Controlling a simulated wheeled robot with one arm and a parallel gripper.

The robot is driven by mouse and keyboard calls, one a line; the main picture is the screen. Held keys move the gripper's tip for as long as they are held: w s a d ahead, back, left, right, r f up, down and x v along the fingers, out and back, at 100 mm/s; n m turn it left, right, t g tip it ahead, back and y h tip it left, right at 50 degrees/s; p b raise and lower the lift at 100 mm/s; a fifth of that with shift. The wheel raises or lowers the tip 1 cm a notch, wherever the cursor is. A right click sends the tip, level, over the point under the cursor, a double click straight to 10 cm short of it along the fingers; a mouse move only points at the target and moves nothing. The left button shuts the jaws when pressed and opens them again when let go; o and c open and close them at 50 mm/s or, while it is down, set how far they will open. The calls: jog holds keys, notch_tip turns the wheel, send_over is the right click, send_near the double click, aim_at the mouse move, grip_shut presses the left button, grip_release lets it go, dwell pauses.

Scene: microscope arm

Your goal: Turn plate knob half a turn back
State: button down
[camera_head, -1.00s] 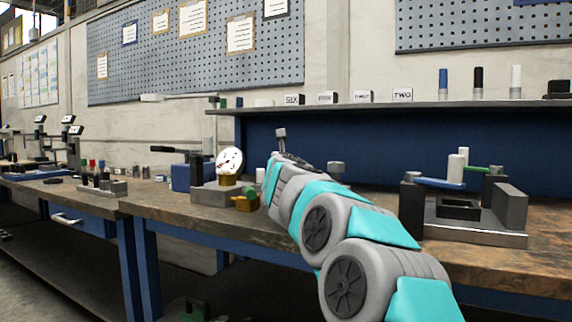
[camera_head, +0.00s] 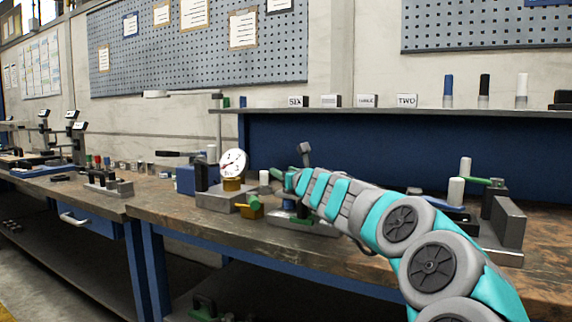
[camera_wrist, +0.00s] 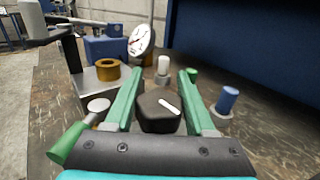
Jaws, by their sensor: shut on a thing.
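The plate knob (camera_wrist: 158,118) is a dark, many-sided knob with a white pointer line, low in the middle of the wrist view. The line slants from upper left to lower right. My gripper (camera_wrist: 160,100) has its two green fingers on either side of the knob and is shut on it. In the head view my gripper (camera_head: 287,182) reaches down to a grey-based fixture (camera_head: 300,224) on the bench. My wrist and fingers hide the knob there.
A dial gauge (camera_head: 233,163) on a grey block and a brass ring (camera_wrist: 108,69) stand to the left. A green handle (camera_wrist: 70,142), a white post (camera_wrist: 163,66) and a blue peg (camera_wrist: 229,97) stand close around the knob. A dark fixture (camera_head: 505,222) stands farther right.

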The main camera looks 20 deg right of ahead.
jog(key=shift+a+f+n+y+p, duration=0.15)
jog(key=shift+n+y+p, duration=0.1)
jog(key=shift+n+y, duration=0.55)
jog(key=shift+a+f+n+y+p, duration=0.15)
jog(key=shift+n+y, duration=0.25)
jog(key=shift+y, duration=0.7)
jog(key=shift+a+r+n+g+y, duration=0.15)
jog(key=shift+n+g+y, duration=0.35)
jog(key=shift+n+y, duration=0.5)
jog(key=shift+a+y, duration=0.15)
jog(key=shift+y, duration=0.25)
jog(key=shift+c, duration=1.2)
grip_release()
jog(key=shift+r, duration=0.1)
